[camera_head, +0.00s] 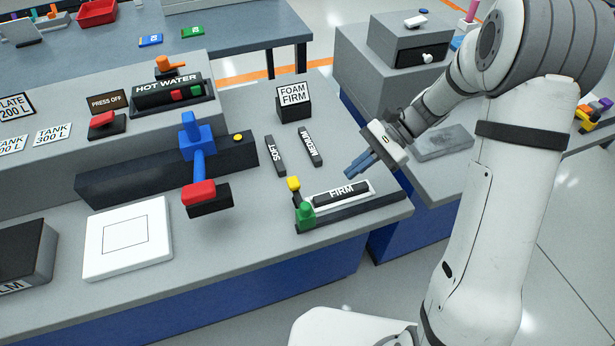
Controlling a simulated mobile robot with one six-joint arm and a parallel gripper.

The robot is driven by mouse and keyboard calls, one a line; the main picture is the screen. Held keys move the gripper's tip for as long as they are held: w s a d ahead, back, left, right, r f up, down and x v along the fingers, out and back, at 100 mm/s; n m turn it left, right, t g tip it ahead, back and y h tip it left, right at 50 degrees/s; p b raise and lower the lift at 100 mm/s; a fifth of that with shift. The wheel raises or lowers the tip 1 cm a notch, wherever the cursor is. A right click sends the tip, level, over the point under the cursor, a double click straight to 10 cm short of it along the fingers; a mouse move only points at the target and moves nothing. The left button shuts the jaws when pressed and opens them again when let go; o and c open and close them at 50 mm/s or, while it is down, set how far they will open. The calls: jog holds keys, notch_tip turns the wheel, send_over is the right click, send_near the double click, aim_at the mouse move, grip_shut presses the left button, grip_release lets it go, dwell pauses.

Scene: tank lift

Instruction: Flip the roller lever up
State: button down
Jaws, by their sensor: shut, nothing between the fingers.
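No label reading "roller" shows, so I cannot tell for sure which lever is meant. A blue lever (198,163) is mounted on a long black block (110,188) and slants down toward the front, with a red grip (199,192) at its lower end. A smaller dark lever with a yellow knob (294,184) stands beside a green block (305,213), at the left end of the FIRM plate (341,192). My gripper (354,169) is shut and empty, above the right part of the bench behind the FIRM plate. It is apart from both levers.
SOFT (275,155) and MEDIUM (311,147) plates lie behind the FIRM plate. A FOAM FIRM sign block (293,101) and a HOT WATER panel (170,90) stand farther back. A white square plate (127,264) lies at front left.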

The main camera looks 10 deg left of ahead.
aim_at(304, 198)
jog(key=w+a+f+m+y, duration=0.1)
jog(key=f, duration=0.1)
jog(key=w+a+f+m+y, duration=0.1)
jog(key=w+a+f+m+g+y, duration=0.1)
jog(key=w+f, duration=0.1)
jog(key=shift+a+f, duration=0.15)
jog(key=shift+f, duration=0.15)
jog(key=x, duration=1)
jog(key=shift+s+r+p, duration=0.1)
jog(key=shift+r+p, duration=0.05)
jog(key=shift+p, duration=0.25)
jog(key=shift+a, duration=0.2)
